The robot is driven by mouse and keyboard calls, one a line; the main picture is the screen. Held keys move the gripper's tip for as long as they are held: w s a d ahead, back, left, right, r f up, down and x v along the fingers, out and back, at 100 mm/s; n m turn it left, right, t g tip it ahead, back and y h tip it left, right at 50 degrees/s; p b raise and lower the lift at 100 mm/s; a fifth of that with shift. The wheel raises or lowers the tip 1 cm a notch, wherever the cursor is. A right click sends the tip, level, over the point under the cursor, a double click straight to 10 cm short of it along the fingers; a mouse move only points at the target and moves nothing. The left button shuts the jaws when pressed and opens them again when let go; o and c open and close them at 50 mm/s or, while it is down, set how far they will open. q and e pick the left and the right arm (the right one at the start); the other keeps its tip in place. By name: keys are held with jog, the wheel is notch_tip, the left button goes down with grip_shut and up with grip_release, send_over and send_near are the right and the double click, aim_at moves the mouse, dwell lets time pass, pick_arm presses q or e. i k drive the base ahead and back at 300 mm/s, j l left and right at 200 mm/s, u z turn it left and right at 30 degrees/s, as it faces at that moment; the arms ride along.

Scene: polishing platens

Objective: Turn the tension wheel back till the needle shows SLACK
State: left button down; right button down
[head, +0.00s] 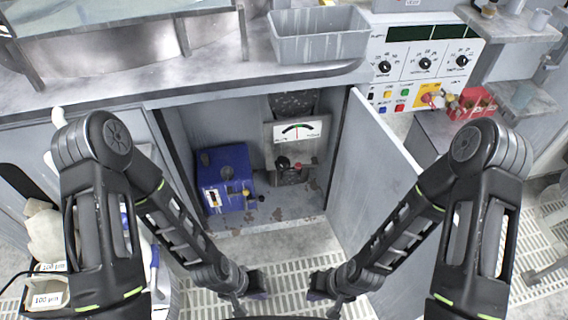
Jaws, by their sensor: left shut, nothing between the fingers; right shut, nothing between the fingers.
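A gauge (298,130) with a white face and a coloured arc is on a grey unit inside the open cabinet. Its lettering and needle position are too small to read. Below it are a dark round knob (283,163) and a small red part (298,166); I cannot tell which, if either, is the tension wheel. My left gripper (257,284) is shut and empty, low in front of the cabinet. My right gripper (320,286) is shut and empty to its right. Both are apart from the gauge unit.
A blue box-shaped unit (226,172) stands in the cabinet left of the gauge. The cabinet door (372,165) is swung open on the right. A grey bin (318,42) is on the counter above. A control panel (420,62) and red rack (472,103) are at right.

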aim_at(282, 163)
jog(key=j+z, duration=0.15)
jog(key=z, duration=0.35)
jog(key=i+j+z, duration=0.1)
jog(key=z, duration=0.35)
jog(key=j+z, duration=0.3)
jog(key=z, duration=0.2)
